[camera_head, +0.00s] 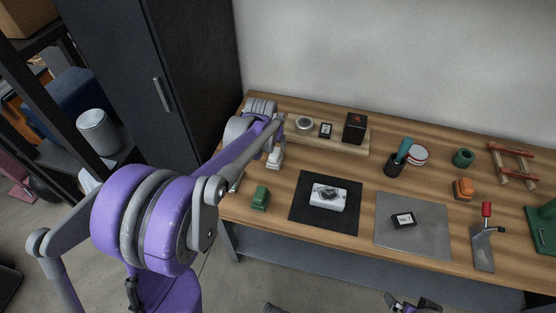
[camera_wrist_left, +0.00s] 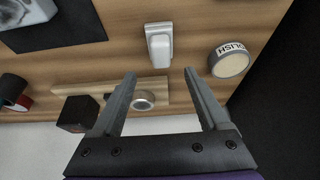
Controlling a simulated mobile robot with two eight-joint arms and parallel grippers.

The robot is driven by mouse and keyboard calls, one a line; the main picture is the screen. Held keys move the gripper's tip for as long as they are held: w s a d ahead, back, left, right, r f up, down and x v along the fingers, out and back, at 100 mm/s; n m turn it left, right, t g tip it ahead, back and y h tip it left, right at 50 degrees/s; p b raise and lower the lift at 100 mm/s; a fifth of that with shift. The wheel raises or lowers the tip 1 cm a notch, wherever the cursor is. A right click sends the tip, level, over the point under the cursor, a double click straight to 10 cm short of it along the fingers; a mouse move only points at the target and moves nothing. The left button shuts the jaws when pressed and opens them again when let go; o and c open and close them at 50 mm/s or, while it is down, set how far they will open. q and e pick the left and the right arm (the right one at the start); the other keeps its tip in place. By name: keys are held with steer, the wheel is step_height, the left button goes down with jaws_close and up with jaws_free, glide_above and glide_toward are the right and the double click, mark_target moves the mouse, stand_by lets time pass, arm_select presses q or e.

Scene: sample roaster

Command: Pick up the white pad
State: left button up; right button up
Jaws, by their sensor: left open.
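A small white pad (camera_wrist_left: 159,46) with a grey end lies on the wooden bench in the left wrist view, just beyond my fingertips and roughly centred between them. It also shows in the head view (camera_head: 274,160), at the left part of the bench, partly hidden by my left arm. My left gripper (camera_wrist_left: 160,76) is open and empty, with its two fingers apart and clear of the pad. In the head view my left arm reaches over the left end of the bench. Part of my right arm shows at the bottom edge; its jaws cannot be made out.
A polish tin (camera_wrist_left: 230,61) lies close beside the pad. A wooden riser (camera_head: 342,139) at the back holds a silver tin (camera_head: 305,124) and a black box (camera_head: 354,127). A green block (camera_head: 260,197) and a black mat (camera_head: 342,220) with a white device lie nearer the front.

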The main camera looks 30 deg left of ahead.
mark_target(275, 152)
arm_select(q)
steer(key=x, duration=0.9)
steer(key=shift+b, duration=0.3)
steer(key=shift+r, duration=0.1)
jaws_close()
